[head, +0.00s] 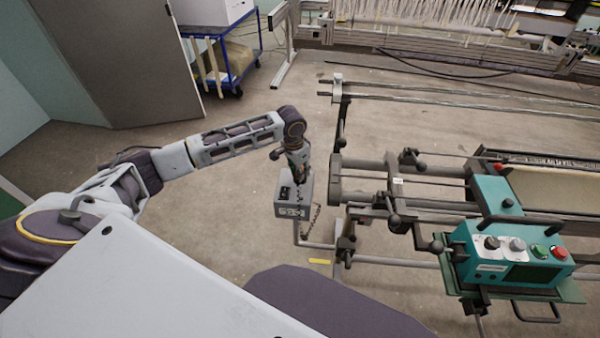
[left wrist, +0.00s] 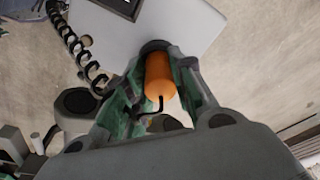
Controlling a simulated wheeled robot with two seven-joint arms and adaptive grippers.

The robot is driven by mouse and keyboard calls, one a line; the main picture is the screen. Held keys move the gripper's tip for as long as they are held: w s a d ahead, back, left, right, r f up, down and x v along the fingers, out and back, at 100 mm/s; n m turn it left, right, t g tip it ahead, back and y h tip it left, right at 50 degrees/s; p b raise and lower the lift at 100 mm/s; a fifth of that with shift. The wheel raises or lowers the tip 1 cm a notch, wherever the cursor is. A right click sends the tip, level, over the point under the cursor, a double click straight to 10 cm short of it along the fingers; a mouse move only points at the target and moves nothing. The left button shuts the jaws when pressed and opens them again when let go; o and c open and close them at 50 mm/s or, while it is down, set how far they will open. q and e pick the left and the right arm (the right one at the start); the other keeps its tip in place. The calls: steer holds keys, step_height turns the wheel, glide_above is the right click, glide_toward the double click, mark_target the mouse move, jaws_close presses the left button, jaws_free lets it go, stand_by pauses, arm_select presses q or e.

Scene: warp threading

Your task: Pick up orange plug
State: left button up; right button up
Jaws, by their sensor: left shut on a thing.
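The orange plug (left wrist: 159,78) is a small cylinder with a thin black lead at its near end. It stands between the two fingers of my left gripper (left wrist: 165,95) in the left wrist view, and the fingers are shut on it. In the head view my left gripper (head: 298,172) points down over a small grey box (head: 293,204), and the plug is hidden there. A dark collar lies at the plug's far end, against the pale box face (left wrist: 205,25); I cannot tell whether the plug is still seated in it. My right gripper is not in view.
A coiled black cable (left wrist: 75,40) hangs beside the box. To the right stands a metal machine frame (head: 375,195) with rails and a teal control panel (head: 515,255). A blue trolley (head: 235,55) is at the back. The floor left of the box is clear.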

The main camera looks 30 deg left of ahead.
arm_select(q)
steer(key=shift+r, duration=0.15)
step_height(320, 180, up, 8)
steer(key=shift+r, duration=0.85)
steer(key=shift+r+p, duration=0.1)
steer(key=shift+p, duration=0.3)
